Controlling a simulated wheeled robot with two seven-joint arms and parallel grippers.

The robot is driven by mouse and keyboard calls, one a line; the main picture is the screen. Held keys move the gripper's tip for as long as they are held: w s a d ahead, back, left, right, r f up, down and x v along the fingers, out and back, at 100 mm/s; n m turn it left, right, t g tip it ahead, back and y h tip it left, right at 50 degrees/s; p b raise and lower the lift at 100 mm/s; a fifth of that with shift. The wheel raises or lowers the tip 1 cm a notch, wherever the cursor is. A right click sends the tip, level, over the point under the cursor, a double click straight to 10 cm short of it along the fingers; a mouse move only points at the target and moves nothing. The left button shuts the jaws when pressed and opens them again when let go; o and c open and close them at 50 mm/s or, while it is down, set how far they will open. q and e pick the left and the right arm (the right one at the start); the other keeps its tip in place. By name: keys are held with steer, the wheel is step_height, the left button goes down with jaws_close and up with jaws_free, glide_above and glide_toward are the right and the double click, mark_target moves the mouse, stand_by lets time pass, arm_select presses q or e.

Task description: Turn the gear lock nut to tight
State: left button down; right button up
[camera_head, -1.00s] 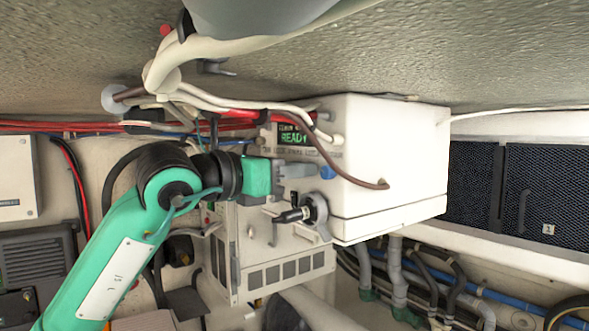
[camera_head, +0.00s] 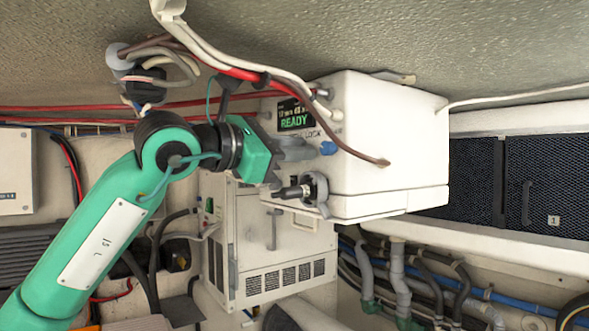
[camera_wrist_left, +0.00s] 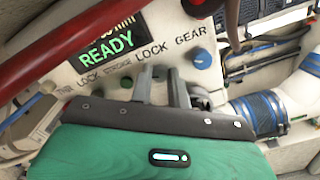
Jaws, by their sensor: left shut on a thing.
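A white box (camera_head: 390,140) hangs under the ceiling, its control panel facing left. Its small display (camera_head: 296,117) reads READY, also in the left wrist view (camera_wrist_left: 108,45). A blue knob (camera_head: 328,148) sits on the panel and shows under the GEAR label in the left wrist view (camera_wrist_left: 200,58). My left gripper (camera_head: 303,150) is at the panel just left of the blue knob, under a LOCK label. In the left wrist view its two grey fingers (camera_wrist_left: 161,86) reach the panel. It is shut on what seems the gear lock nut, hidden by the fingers. My right gripper is not in view.
A dark handle on a grey ring (camera_head: 315,192) juts out just below my left gripper. Red and white cables (camera_head: 245,72) run close above it. A vented beige unit (camera_head: 280,250) stands below. Hoses (camera_head: 400,280) run at the lower right.

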arm_select(q)
steer(key=shift+f+m+b, duration=0.15)
steer(key=shift+m+b, duration=2)
steer(key=shift+m, duration=4.65)
steer(key=c, duration=1.3)
jaws_free()
steer(key=shift+c, duration=0.2)
